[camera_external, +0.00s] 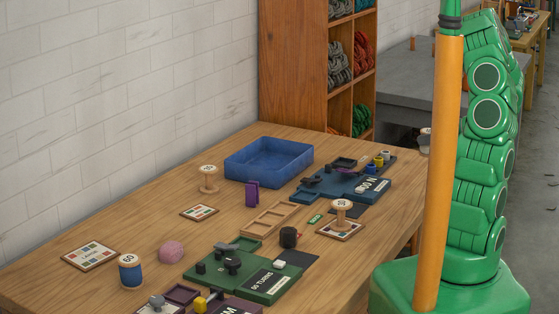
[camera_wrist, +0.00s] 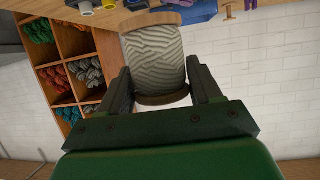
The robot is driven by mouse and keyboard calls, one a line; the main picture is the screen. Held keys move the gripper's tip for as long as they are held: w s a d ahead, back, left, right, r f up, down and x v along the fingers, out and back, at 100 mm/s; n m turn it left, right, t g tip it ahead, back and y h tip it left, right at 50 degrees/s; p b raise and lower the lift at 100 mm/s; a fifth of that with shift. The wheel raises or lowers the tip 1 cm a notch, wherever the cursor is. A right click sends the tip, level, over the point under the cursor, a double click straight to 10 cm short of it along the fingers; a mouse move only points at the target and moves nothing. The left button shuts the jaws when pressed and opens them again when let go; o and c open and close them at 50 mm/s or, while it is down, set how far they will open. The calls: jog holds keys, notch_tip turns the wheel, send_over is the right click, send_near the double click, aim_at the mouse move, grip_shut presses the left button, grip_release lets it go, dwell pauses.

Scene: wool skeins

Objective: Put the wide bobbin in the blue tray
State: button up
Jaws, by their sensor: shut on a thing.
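A wide bobbin (camera_wrist: 154,58) wound with pale grey ribbed yarn, with wooden flanges, is between the two dark fingers of my gripper (camera_wrist: 158,72). The fingers are shut on its sides. The blue tray (camera_external: 258,173) stands at the back of the table by the wall and looks empty. Part of a blue thing, probably this tray, shows at the top of the wrist view (camera_wrist: 200,13). In the external view my gripper is hidden behind the orange column. A small pale spool-like thing (camera_external: 425,139) shows beside the column; I cannot tell if it is the held bobbin.
A bare wooden spool (camera_external: 209,179) and a purple piece (camera_external: 253,195) stand before the tray. Another spool (camera_external: 341,215) stands on a card. Dark boards (camera_external: 345,183) with small pots lie right of the tray. A shelf of skeins (camera_external: 292,65) rises behind.

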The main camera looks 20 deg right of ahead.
jog(key=w+a+n+g+y, duration=0.1)
jog(key=w+a+n+g, duration=0.15)
jog(key=w+a, duration=0.65)
jog(key=w+a+n+g+y, duration=0.2)
jog(key=w+a+n, duration=0.1)
jog(key=a, duration=1.2)
jog(key=w+a+n+g+y, duration=0.1)
jog(key=w+a+n+g, duration=0.15)
jog(key=w+a, duration=0.65)
send_over(272, 169)
jog(key=shift+g, duration=0.3)
jog(key=shift+s+a+f, duration=0.1)
jog(key=shift+f, duration=2.3)
jog(key=shift+s+a+f, duration=0.1)
jog(key=shift+f, duration=2.25)
jog(key=shift+d+f, duration=0.1)
jog(key=shift+f, duration=1.3)
jog(key=shift+f, duration=0.15)
jog(key=o, duration=1)
jog(key=shift+o, duration=0.2)
